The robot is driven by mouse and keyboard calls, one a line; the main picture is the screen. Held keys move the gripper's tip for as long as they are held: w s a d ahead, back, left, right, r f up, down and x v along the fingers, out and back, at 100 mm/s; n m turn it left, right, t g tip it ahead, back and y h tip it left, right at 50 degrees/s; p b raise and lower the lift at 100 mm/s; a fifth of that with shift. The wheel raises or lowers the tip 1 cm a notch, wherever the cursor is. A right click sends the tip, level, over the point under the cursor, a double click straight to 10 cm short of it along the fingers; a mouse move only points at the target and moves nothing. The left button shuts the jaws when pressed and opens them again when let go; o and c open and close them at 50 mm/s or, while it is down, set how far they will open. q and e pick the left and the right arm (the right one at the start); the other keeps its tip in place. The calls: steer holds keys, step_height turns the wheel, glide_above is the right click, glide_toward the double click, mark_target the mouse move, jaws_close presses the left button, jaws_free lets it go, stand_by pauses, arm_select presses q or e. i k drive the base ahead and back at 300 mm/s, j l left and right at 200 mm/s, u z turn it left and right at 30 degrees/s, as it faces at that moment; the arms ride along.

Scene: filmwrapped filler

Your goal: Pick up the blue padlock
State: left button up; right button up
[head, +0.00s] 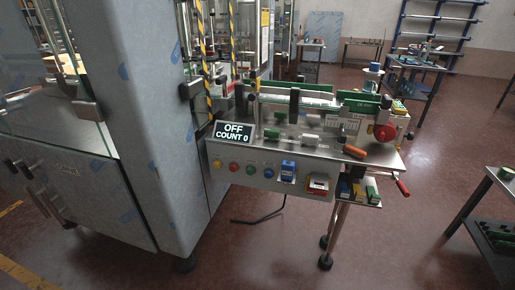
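No shackle can be made out on either. Neither of my grippers shows in the head view.
The steel machine table (385,158) carries a sign reading OFF, COUNT 0 (234,132), an orange cylinder (355,151) and a red knob (384,132). A large steel cabinet (140,110) blocks the left. A cart (495,205) stands at right. Floor in front is mostly clear.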

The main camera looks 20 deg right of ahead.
mark_target(288, 167)
steer(key=l+u, duration=0.2)
steer(key=l, duration=1.3)
steer(key=i, duration=0.05)
